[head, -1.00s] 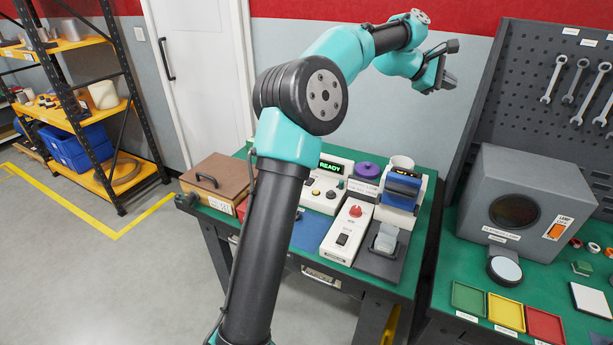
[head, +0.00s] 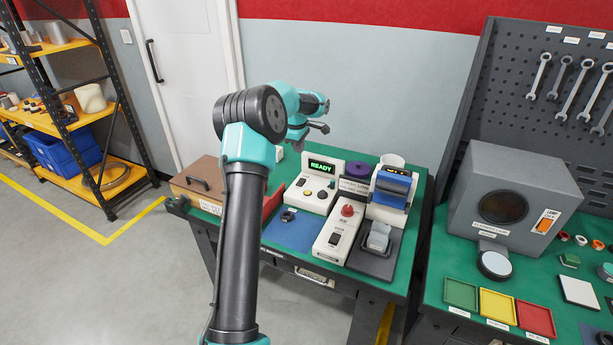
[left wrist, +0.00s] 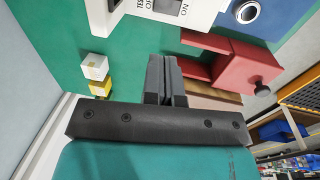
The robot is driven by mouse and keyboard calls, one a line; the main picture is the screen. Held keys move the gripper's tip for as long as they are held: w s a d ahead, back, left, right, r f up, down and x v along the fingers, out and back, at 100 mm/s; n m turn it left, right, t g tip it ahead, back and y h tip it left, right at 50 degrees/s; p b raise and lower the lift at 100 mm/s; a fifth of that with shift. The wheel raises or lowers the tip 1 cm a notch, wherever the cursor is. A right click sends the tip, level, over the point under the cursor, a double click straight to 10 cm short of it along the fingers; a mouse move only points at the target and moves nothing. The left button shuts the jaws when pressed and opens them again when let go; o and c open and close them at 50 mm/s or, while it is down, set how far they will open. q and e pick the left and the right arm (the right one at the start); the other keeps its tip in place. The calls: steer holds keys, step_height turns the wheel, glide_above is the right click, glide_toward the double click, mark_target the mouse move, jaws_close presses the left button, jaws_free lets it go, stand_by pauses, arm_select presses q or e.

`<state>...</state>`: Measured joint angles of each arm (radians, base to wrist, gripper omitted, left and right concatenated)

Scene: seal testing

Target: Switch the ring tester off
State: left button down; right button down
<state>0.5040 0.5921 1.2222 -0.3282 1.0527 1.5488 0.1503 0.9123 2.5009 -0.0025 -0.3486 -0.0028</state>
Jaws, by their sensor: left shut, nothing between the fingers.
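The ring tester is a white unit (head: 308,192) on the green bench, with a display (head: 321,167) lit READY in green. In the left wrist view, part of a white body (left wrist: 205,12) shows at the top edge, with a dark switch (left wrist: 167,5) and OFF and ON lettering, cut off by the frame. My left gripper (head: 318,128) hangs above the back of the bench, behind and above the tester. In the left wrist view its fingers (left wrist: 165,66) are shut and empty, apart from the switch. My right gripper is in neither view.
A dark ring (head: 288,215) lies on a blue mat (head: 291,234) before the tester. A brown case (head: 201,186) and a red box (left wrist: 235,65) are at the left. White (left wrist: 95,66) and yellow (left wrist: 101,88) blocks lie near the gripper.

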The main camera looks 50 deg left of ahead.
mark_target(301, 179)
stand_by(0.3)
arm_select(q)
steer(key=f, duration=0.4)
steer(key=w+f, duration=0.1)
steer(key=f, duration=0.9)
steer(key=shift+w+a, duration=0.3)
steer(key=shift+a, duration=0.05)
